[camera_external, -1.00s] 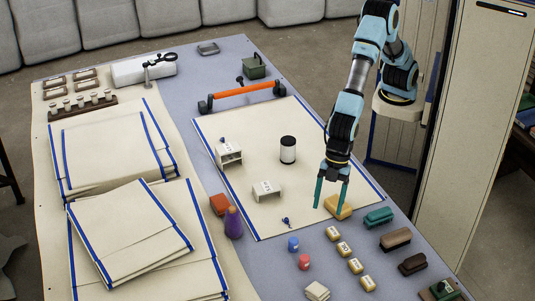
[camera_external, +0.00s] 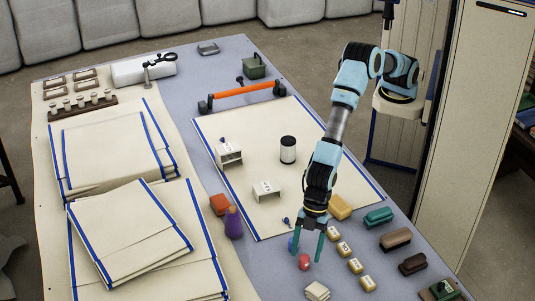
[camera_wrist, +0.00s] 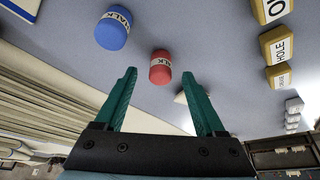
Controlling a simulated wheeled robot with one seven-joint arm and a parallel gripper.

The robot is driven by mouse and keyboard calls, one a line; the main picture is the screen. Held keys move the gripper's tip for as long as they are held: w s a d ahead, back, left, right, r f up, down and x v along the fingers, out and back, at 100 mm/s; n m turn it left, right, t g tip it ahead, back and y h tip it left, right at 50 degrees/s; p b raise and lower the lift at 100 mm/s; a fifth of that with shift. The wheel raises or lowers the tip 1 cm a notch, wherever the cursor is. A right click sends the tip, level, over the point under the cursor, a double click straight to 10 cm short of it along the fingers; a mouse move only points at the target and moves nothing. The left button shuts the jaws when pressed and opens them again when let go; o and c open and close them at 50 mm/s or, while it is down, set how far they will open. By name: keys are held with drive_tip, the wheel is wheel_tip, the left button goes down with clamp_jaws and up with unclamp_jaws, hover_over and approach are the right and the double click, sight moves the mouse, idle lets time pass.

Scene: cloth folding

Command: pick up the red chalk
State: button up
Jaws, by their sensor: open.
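The red chalk (camera_external: 304,262) is a small red cylinder standing on the blue-grey table. In the wrist view the red chalk (camera_wrist: 160,67) has a white label and lies ahead of the fingertips, between their lines. The blue chalk (camera_wrist: 113,28) stands beside it to the left; in the external view the blue chalk (camera_external: 292,244) is partly hidden by a finger. My gripper (camera_external: 306,258) is open with its teal fingers pointing down around the red chalk's place in the picture. In the wrist view my gripper (camera_wrist: 162,82) is empty, and the chalk is apart from both fingers.
Several yellow labelled blocks (camera_external: 344,248) stand just right of the chalk. A pale stack (camera_external: 317,291) lies in front. A purple cone (camera_external: 233,223) and an orange block (camera_external: 220,204) stand to the left. Brushes (camera_external: 396,239) line the right edge.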

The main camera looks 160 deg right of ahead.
sight(304, 262)
drive_tip(key=shift+x, duration=1.5)
drive_tip(key=shift+w, duration=0.1)
clamp_jaws()
